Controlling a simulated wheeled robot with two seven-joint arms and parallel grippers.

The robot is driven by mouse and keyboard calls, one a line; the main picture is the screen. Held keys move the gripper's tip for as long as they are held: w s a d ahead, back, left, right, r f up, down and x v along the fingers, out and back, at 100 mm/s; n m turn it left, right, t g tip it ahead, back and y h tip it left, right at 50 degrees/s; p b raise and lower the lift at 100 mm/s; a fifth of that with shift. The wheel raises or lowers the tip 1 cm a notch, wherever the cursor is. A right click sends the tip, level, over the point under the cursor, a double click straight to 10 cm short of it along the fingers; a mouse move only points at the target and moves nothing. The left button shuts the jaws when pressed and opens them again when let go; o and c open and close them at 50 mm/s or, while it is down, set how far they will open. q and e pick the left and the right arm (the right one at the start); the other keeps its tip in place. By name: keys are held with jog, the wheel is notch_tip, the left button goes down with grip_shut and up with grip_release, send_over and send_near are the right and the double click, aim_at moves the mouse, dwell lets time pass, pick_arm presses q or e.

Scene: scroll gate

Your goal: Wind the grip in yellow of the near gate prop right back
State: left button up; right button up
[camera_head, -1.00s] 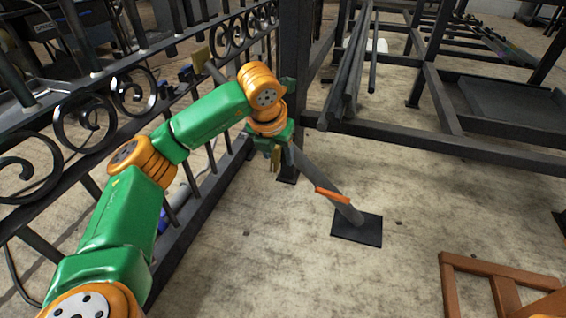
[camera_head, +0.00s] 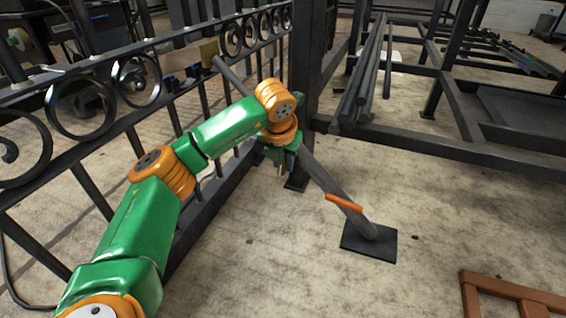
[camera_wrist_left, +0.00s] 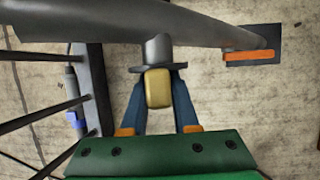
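The near gate prop (camera_head: 331,185) is a grey tube that slopes from the gate down to a dark foot plate (camera_head: 369,243). It carries an orange band (camera_head: 344,202) near its foot. In the left wrist view, its yellow grip (camera_wrist_left: 158,90) sticks out below a dark collar on a short stub. My left gripper (camera_wrist_left: 159,84) has its two blue fingers on either side of the yellow grip, seemingly touching it. In the head view my left gripper (camera_head: 280,163) is at the prop's middle and mostly hidden by my wrist. My right gripper is not in view.
A dark metal gate (camera_head: 105,107) with scrolls runs along the left, close to my left arm. A dark post (camera_head: 312,70) and metal racks (camera_head: 480,150) stand behind. A brown wooden frame (camera_head: 510,292) lies at the lower right. The floor around the foot plate is clear.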

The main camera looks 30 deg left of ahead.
pick_arm(q)
grip_shut()
